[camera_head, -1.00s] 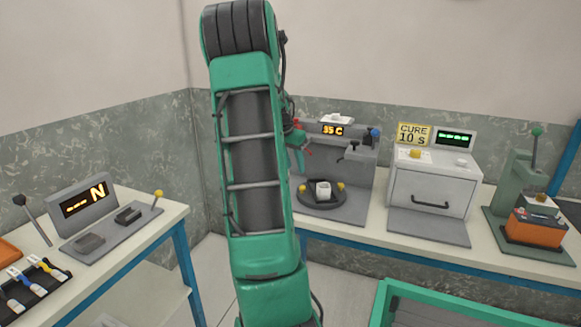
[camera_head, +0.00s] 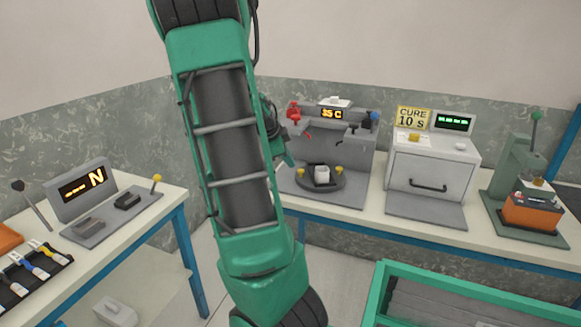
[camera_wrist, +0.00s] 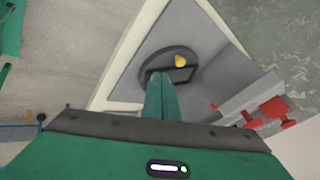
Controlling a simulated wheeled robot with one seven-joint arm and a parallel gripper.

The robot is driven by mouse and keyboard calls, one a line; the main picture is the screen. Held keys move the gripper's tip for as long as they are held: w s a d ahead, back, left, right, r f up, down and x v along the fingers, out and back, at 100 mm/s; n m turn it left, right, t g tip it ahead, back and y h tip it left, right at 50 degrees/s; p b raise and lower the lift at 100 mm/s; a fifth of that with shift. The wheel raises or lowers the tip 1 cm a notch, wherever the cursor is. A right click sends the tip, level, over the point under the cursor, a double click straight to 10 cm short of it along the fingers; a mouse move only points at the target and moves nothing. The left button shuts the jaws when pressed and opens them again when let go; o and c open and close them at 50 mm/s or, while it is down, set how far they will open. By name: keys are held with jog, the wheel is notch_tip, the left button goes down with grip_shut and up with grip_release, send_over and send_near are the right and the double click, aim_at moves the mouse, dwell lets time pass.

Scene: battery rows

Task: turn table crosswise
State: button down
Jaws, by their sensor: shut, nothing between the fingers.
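The round dark turntable (camera_head: 318,182) sits on the grey base of the 35 C station on the back bench. A white block stands in its middle, and two yellow knobs (camera_head: 339,170) stand near its rim, one on each side. In the wrist view the turntable (camera_wrist: 151,63) lies ahead of my gripper (camera_wrist: 161,82), with one yellow knob (camera_wrist: 180,60) in sight. The green fingers are shut with nothing between them and overlap the turntable's near part in that view. They hide the white block and the other knob. Whether they touch the turntable cannot be told.
The station (camera_head: 336,140) has red and blue valves at its upper corners. A cure oven (camera_head: 430,185) and a green press (camera_head: 520,175) with an orange battery stand to its right. A left bench (camera_head: 130,240) holds an N meter. A green-framed bin (camera_head: 385,300) stands in front.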

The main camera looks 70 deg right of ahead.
aim_at(295, 183)
jog(key=x, duration=0.9)
jog(key=shift+s+d+f, duration=0.15)
jog(key=shift+s+f, duration=0.05)
jog(key=shift+f, duration=0.1)
jog(key=shift+w+d+f, duration=0.1)
jog(key=shift+w+d, duration=0.2)
jog(key=shift+d, duration=0.25)
jog(key=shift+w+d, duration=0.3)
jog(key=shift+d, duration=0.2)
jog(key=shift+w+d+f, duration=0.15)
jog(key=shift+w+d, duration=0.15)
jog(key=shift+d, duration=0.4)
jog(key=shift+w+d+m+g+y, duration=0.4)
jog(key=shift+w+d+m+g, duration=0.5)
jog(key=shift+m, duration=0.6)
